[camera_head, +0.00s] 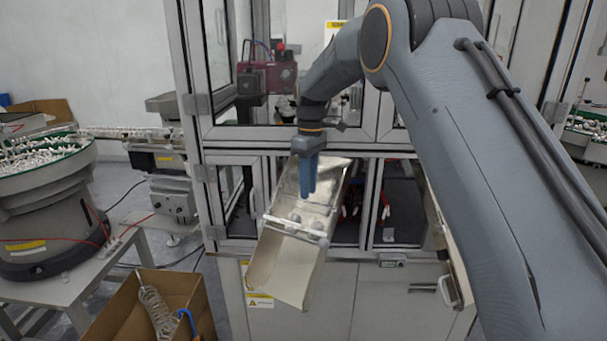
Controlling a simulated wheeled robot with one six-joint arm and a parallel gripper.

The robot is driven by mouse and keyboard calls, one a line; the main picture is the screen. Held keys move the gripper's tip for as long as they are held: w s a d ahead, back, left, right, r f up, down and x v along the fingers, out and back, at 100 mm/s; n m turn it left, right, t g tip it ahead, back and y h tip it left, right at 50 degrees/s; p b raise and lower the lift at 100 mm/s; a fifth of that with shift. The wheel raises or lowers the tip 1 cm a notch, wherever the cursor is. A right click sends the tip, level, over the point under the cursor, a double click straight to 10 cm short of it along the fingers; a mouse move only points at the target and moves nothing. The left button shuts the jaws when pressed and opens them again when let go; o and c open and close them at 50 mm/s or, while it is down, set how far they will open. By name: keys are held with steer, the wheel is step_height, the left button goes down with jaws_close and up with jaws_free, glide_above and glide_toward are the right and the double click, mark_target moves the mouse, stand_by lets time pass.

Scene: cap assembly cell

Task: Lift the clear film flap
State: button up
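My gripper (308,194) points down over the upper part of a sloping metal chute (281,275) that comes out of the machine cabinet. Its blue fingers look close together, and I cannot tell whether there is a gap between them or anything held. A pale crossbar (294,229) with small fittings spans the chute below and slightly left of the fingertips. The clear film flap cannot be made out for certain at this size; its edges do not stand out from the shiny chute. I cannot tell whether the fingers touch anything.
The cabinet's framed glass doors stand behind my gripper. An open cardboard box (190,290) with a coiled hose stands at lower left. A bowl feeder (45,215) full of white parts is at far left. My arm covers much of the right side.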

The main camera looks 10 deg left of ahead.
steer(key=shift+w+a+r+t, duration=0.2)
steer(key=shift+a+r+t, duration=0.1)
steer(key=shift+a+r, duration=0.4)
steer(key=shift+w+a+r, duration=0.1)
steer(key=shift+a+r, duration=0.05)
steer(key=shift+a, duration=0.05)
step_height(320, 180, up, 7)
steer(key=d+b, duration=0.1)
steer(key=b, duration=0.1)
steer(key=shift+w+d, duration=0.1)
steer(key=shift+d, duration=0.05)
